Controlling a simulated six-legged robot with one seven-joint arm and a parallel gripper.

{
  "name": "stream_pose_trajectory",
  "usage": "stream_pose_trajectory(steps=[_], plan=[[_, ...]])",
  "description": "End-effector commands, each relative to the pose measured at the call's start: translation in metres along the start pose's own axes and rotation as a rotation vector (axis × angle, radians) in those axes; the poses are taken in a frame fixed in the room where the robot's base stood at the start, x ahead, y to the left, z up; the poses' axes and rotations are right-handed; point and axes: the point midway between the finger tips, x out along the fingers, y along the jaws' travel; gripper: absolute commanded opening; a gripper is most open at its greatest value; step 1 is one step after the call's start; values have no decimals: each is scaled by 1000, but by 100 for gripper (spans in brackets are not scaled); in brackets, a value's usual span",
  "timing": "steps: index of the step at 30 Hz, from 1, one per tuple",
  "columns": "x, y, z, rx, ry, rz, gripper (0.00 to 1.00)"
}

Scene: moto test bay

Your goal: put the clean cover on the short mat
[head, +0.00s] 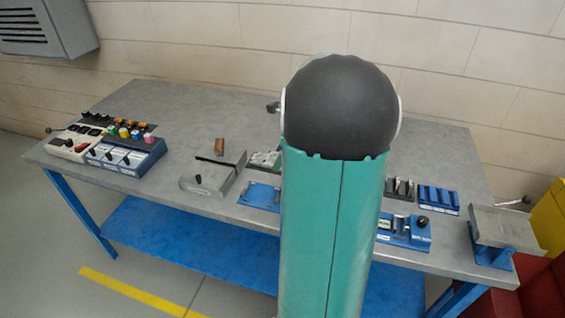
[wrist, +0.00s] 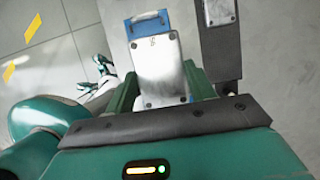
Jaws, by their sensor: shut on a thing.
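In the wrist view my gripper (wrist: 160,72) has its two green fingers shut on a pale metal cover (wrist: 160,84). The cover has small dark screws, a small mark near its top and a blue part showing behind its upper end. I cannot tell from its surface whether it is the clean one. My arm's big green link fills the middle of the head view and hides the gripper there. I cannot make out which thing is the short mat; part of the bench is hidden behind my arm.
The grey workbench (head: 165,110) carries a button panel (head: 125,155) at left, a metal plate with a black handle (head: 213,177), blue fixtures (head: 438,198) at right and a tilted metal tray (head: 503,227) at the right end. Bench space at the back left is clear.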

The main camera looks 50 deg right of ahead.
Motion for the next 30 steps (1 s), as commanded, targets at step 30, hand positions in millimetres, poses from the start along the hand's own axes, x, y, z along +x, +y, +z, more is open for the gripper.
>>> stream_pose_trajectory(steps=[30], plan=[[99,-134,-59,0,0,5,28]])
